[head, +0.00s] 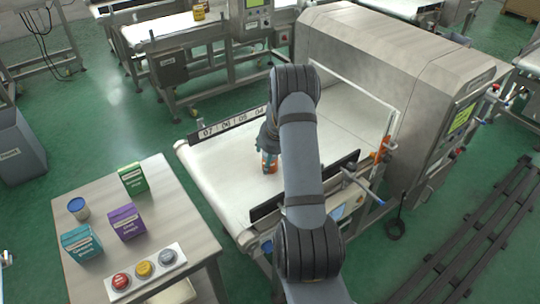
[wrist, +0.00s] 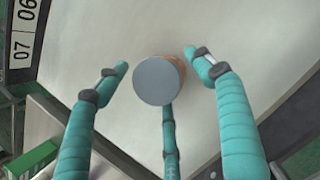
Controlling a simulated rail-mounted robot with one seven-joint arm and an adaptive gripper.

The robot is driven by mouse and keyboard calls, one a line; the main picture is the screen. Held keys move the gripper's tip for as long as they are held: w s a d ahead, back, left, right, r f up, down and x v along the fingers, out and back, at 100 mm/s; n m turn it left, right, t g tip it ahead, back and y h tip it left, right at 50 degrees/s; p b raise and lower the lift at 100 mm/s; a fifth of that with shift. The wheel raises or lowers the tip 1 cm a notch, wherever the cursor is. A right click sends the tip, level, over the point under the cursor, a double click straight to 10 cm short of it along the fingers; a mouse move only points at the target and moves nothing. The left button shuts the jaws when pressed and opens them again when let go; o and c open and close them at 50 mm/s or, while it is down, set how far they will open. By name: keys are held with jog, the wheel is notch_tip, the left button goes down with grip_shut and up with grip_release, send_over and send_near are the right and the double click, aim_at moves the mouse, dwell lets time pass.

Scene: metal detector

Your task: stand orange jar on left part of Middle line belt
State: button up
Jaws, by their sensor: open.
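The orange jar (head: 269,162) stands upright on the white belt (head: 226,172) in front of the metal detector tunnel, partly hidden by my arm in the head view. In the wrist view I look down on the jar's grey lid (wrist: 157,81), with a little of its orange side showing. My gripper (wrist: 160,77) is open, its teal fingers spread on both sides of the jar with visible gaps. A third teal finger lies below the jar in the wrist view; I cannot tell if it touches.
A side table (head: 170,213) at left holds a green box (head: 133,179), a purple box (head: 126,222), a teal box (head: 81,243), a blue can (head: 78,208) and a button panel (head: 145,273). A numbered rail (head: 232,124) and a black rail (head: 305,186) flank the belt.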

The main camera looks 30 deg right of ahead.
jog(key=v, duration=1.2)
jog(key=shift+r, duration=0.1)
